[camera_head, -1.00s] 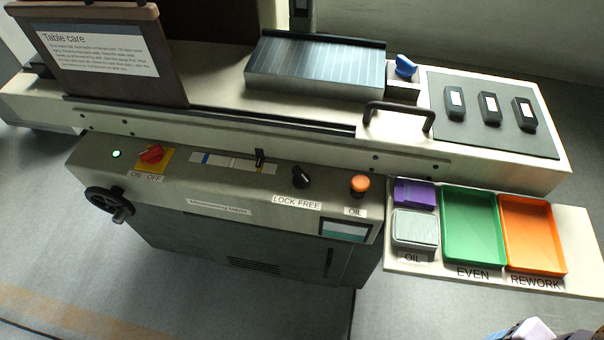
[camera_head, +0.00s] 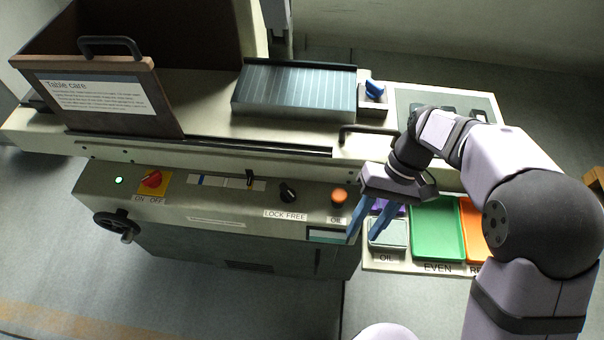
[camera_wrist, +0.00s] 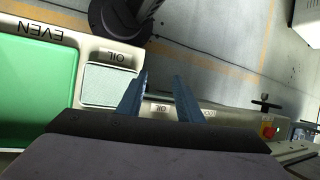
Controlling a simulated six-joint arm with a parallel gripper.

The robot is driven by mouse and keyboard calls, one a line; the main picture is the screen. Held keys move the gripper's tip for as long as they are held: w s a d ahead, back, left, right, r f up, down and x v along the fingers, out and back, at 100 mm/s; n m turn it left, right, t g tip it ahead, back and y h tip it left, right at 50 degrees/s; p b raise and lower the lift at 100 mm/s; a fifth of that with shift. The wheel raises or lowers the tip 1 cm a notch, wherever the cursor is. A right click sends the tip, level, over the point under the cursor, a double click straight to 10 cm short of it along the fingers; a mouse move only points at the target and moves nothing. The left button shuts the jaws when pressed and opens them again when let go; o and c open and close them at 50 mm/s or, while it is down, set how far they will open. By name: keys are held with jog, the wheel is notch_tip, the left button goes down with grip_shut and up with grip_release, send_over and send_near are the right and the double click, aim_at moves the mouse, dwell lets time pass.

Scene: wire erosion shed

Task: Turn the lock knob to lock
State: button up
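The lock knob (camera_head: 287,192) is a black knob with a pale pointer line on the sloped machine panel in the head view. A "LOCK FREE" label (camera_head: 285,216) sits just below it. I cannot tell clearly which word its pointer faces. My gripper (camera_head: 364,236) has blue fingers and hangs to the right of the knob, near the panel's right end and the oil tray. The fingers are apart with nothing between them. In the wrist view the open fingers (camera_wrist: 160,98) point toward the panel's edge and the "OIL" label. The knob is not clearly visible there.
An orange oil button (camera_head: 339,196) lies between knob and gripper. A red on/off switch (camera_head: 152,179) and a slider (camera_head: 250,180) are further left. A handle (camera_head: 368,132) rises above the panel.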

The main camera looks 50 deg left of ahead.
jog(key=s+a+n+t+p, duration=0.1)
jog(key=a+n+t+p, duration=0.3)
jog(key=a, duration=0.8)
jog(key=r+n+t+b, duration=0.2)
jog(key=n, duration=0.2)
send_over(287, 190)
jog(key=shift+y, duration=0.4)
jog(key=shift+f+p, duration=1.25)
jog(key=shift+f, duration=2.45)
grip_shut()
